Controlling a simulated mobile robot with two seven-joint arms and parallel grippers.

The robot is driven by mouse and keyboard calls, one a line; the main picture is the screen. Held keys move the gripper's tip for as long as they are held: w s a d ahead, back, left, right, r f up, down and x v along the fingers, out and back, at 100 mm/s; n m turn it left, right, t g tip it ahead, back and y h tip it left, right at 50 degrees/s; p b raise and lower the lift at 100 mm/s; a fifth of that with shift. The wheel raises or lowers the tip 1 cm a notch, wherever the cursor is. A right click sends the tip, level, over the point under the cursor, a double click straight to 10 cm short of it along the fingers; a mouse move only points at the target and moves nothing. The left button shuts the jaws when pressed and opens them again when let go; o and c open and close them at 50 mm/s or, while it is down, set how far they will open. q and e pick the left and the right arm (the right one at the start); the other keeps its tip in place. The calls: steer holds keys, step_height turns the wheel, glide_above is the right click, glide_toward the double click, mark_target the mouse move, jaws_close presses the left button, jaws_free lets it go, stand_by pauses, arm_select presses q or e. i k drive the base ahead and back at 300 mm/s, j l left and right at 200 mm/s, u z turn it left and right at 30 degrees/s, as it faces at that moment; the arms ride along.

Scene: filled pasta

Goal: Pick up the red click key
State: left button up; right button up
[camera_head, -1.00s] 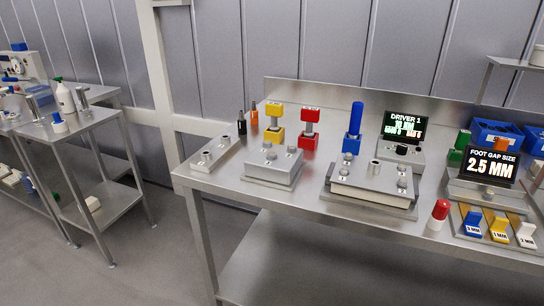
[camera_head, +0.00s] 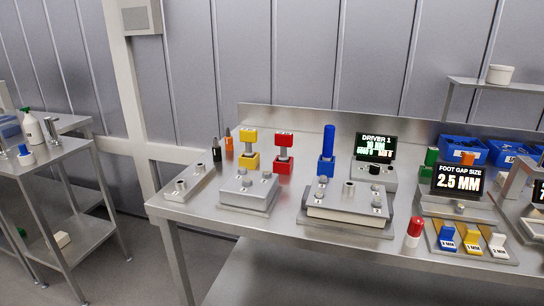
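A red piece (camera_head: 284,153) with a red top block, a grey metal middle and a red lower block stands upright on the steel table (camera_head: 190,208); it looks like the red click key. A yellow piece (camera_head: 249,149) of the same shape stands to its left, and a blue one (camera_head: 327,150) with a tall blue handle stands to its right. A small cylinder with a red top and white bottom (camera_head: 413,231) stands near the front edge. Neither of my grippers is in view.
Metal blocks with posts (camera_head: 245,199) and a larger stepped plate (camera_head: 345,215) lie in front of the keys. A driver screen (camera_head: 376,147), a foot gap screen (camera_head: 458,180) and blue bins (camera_head: 464,150) stand to the right. A side table (camera_head: 50,160) is at the left.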

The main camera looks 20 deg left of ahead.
mark_target(284, 141)
steer(key=i+j, duration=0.15)
steer(key=j, duration=0.2)
steer(key=i+j, duration=0.15)
steer(key=j, duration=0.2)
steer(key=i+j, duration=0.2)
steer(key=j, duration=0.15)
steer(key=i+j, duration=0.15)
steer(key=j, duration=0.25)
